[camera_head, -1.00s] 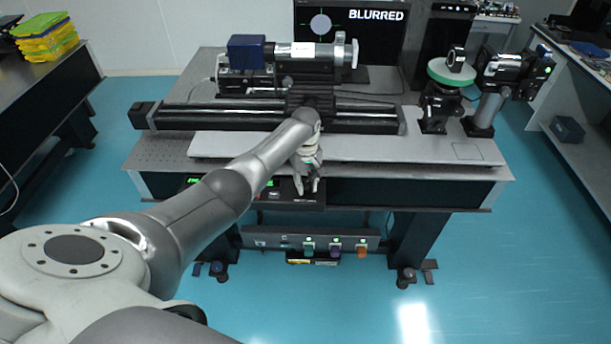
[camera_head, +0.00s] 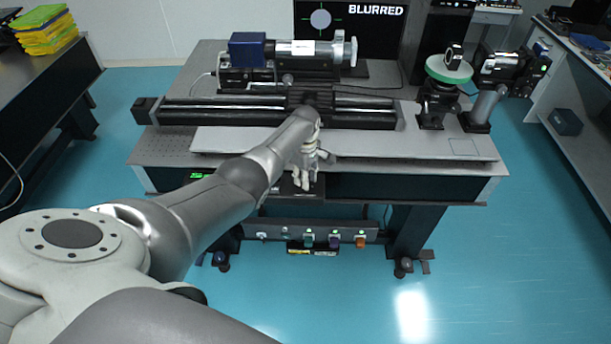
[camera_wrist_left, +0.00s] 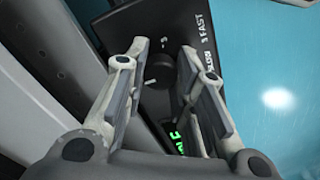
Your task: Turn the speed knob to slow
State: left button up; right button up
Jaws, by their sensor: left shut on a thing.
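The speed knob (camera_wrist_left: 158,70) is a dark round knob on a black control panel (camera_wrist_left: 130,32) in the left wrist view. White print beside it reads "FAST" and "SLOW". My left gripper (camera_wrist_left: 168,66) is shut on the knob, one finger on each side; the fingers hide part of it. In the head view my left gripper (camera_head: 305,184) is at the panel on the table's front edge, and the knob is hidden by it. My right gripper is not in view.
A long rail (camera_head: 220,112) and a pale plate (camera_head: 420,146) lie on the optical table. A monitor (camera_head: 375,30) reads "BLURRED". Several coloured items (camera_head: 335,242) sit on a lower bar.

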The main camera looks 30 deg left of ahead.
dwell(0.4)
pick_arm(q)
jog(key=o, duration=1.1)
jog(key=shift+c, duration=0.2)
